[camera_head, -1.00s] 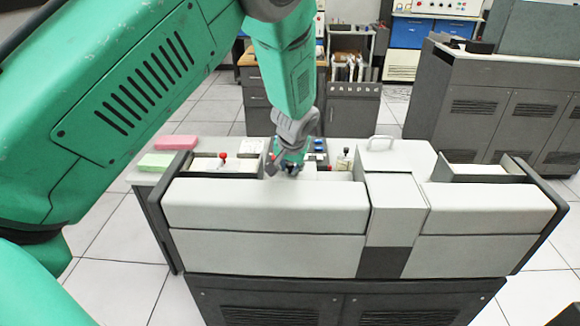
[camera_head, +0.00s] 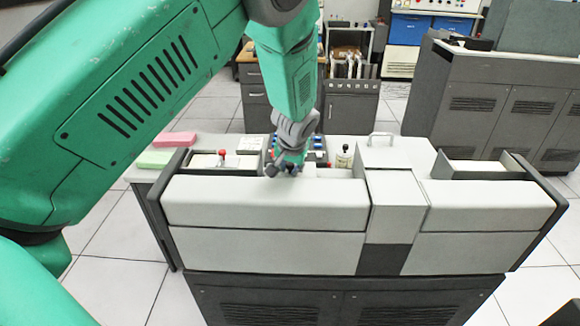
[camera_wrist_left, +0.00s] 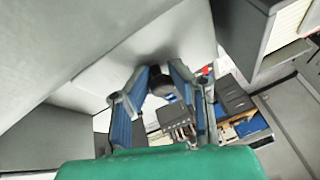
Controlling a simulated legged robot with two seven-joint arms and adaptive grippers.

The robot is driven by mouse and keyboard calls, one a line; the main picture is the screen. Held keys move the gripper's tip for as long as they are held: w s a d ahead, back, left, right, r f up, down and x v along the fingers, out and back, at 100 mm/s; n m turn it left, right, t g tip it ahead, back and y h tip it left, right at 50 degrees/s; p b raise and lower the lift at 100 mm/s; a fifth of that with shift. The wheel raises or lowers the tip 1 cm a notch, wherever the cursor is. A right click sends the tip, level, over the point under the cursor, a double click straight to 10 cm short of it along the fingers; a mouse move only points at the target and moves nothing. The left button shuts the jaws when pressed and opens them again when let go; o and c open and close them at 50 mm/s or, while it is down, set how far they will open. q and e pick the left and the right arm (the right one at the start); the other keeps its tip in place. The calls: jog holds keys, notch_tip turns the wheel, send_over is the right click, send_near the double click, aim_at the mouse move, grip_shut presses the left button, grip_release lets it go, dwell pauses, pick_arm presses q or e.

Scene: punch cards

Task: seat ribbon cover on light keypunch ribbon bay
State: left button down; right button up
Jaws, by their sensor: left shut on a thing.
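The light keypunch (camera_head: 265,205) stands across the front, a long light-grey machine with dark end panels. My left gripper (camera_head: 286,170) is over the middle of its rear top edge. In the left wrist view its blue-padded fingers (camera_wrist_left: 163,84) are shut around a dark knob (camera_wrist_left: 163,88) by a light-grey panel (camera_wrist_left: 150,45). The knob appears to belong to the ribbon cover, but the cover's outline and its contact with the ribbon bay are hard to tell. The gripper hides part of this area in the head view. My right gripper is not in view.
A red-knobbed part (camera_head: 222,156) sits in the left recess and a dark-knobbed bottle-like part (camera_head: 344,158) right of my gripper. A light box with a handle (camera_head: 382,140) stands behind. Pink (camera_head: 175,139) and green pads (camera_head: 153,159) lie at left.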

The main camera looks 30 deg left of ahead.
aim_at(289, 167)
pick_arm(q)
jog(key=shift+f, duration=0.15)
dwell(0.6)
jog(key=c, duration=1)
grip_release()
jog(key=shift+r+p, duration=3.75)
jog(key=shift+r, duration=0.8)
jog(key=shift+f, duration=0.1)
